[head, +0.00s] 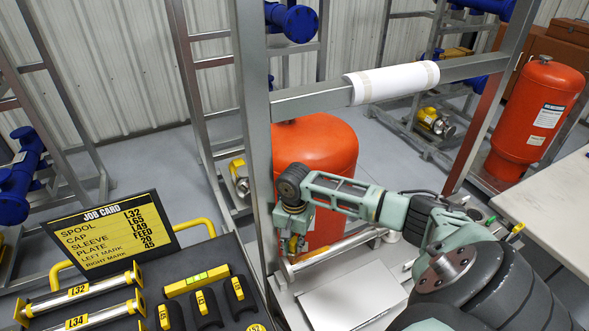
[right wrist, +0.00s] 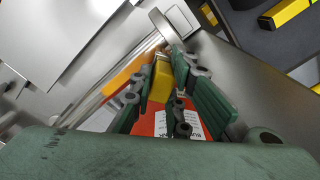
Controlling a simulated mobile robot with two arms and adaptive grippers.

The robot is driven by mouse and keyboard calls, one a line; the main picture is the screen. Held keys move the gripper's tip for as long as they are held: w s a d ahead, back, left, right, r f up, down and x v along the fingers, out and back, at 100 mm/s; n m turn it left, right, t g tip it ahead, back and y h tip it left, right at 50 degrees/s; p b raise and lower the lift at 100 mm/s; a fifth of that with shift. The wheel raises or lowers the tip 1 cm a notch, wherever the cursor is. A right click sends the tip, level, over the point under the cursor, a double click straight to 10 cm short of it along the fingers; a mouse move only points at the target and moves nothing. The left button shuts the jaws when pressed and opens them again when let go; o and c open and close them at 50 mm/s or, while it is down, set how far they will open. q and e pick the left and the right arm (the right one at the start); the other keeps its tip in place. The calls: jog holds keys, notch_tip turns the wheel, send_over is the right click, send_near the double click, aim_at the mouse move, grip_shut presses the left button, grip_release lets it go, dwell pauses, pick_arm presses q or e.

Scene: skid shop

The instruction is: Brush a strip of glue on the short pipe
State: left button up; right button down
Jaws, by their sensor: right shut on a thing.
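My right gripper (head: 292,246) points down at the left end of a bare silver pipe (head: 338,245) lying on the metal skid deck. In the right wrist view, its green fingers are shut on a small yellow block-like piece (right wrist: 162,80), which looks like the handle of the brush. The pipe (right wrist: 112,78) shows there too, running diagonally beside the fingers. My left gripper is not in view.
A grey frame post (head: 252,130) stands left of the gripper, with a red tank (head: 315,145) behind. A white roll (head: 392,82) hangs on the crossbar. A flat metal plate (head: 340,297) lies in front. A dark tray (head: 245,322) with labelled spools and a job card (head: 113,236) stand left.

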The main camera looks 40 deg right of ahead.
jog(key=shift+f, duration=0.35)
jog(key=shift+s+a, duration=0.7)
jog(key=shift+s, duration=1.25)
jog(key=shift+w+d, duration=0.2)
jog(key=shift+w, duration=0.45)
jog(key=shift+w+d, duration=0.25)
jog(key=shift+w, duration=0.4)
jog(key=shift+w+d, duration=0.2)
jog(key=shift+w, duration=0.45)
jog(key=shift+r, duration=3.05)
